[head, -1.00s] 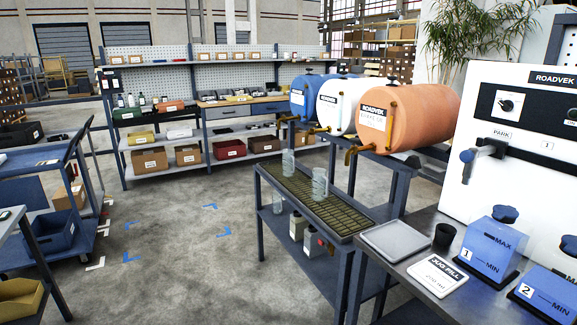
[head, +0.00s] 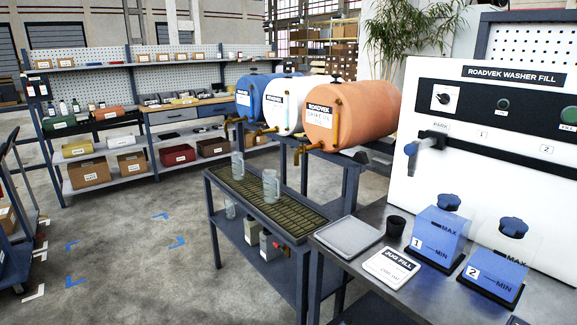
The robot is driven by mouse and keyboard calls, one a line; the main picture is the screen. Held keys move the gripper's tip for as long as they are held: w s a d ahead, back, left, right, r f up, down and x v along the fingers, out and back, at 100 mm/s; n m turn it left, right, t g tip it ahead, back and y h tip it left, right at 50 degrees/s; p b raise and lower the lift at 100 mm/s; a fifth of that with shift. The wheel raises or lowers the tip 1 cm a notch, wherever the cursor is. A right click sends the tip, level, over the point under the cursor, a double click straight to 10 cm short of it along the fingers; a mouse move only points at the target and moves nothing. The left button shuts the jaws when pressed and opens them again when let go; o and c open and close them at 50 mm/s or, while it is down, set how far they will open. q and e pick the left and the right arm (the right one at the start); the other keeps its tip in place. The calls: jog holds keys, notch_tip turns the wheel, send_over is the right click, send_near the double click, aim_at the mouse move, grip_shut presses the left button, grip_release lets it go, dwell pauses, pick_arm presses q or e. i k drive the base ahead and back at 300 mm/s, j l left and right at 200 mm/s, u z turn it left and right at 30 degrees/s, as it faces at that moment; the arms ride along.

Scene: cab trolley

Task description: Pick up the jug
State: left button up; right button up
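Two clear jug-like vessels stand upright on the slatted drip tray (head: 222,181) of a dark stand: a farther one (head: 237,166) and a nearer one (head: 271,185). A smaller clear vessel (head: 230,209) shows below the tray's front edge. I cannot tell which of them is the jug. A white "JUG FILL" card (head: 391,266) lies on the grey bench to the right. Neither of my grippers is in view.
Blue, white and orange drums (head: 340,115) with brass taps sit on a rack behind the tray. The bench (head: 350,295) holds a grey tray (head: 348,236), a black cup (head: 396,226) and two blue tanks (head: 437,238). Open floor (head: 120,240) lies to the left.

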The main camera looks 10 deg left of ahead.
aim_at(237, 162)
jog(key=i+j+z, duration=0.35)
jog(key=j+z, duration=0.35)
jog(key=i+j+z, duration=0.1)
jog(key=j, duration=0.2)
jog(key=i+j+z, duration=0.1)
jog(key=j, duration=0.25)
jog(key=i+j+z, duration=0.1)
jog(key=j, duration=0.2)
jog(key=i+j, duration=0.1)
jog(key=j, duration=0.4)
jog(key=i+j, duration=0.15)
jog(key=j, duration=0.4)
jog(key=i+j+z, duration=0.1)
jog(key=j, duration=0.4)
jog(key=i+j, duration=0.1)
jog(key=j, duration=0.45)
jog(key=i+j, duration=0.1)
jog(key=j, duration=0.45)
jog(key=i+j+z, duration=0.1)
jog(key=j, duration=0.4)
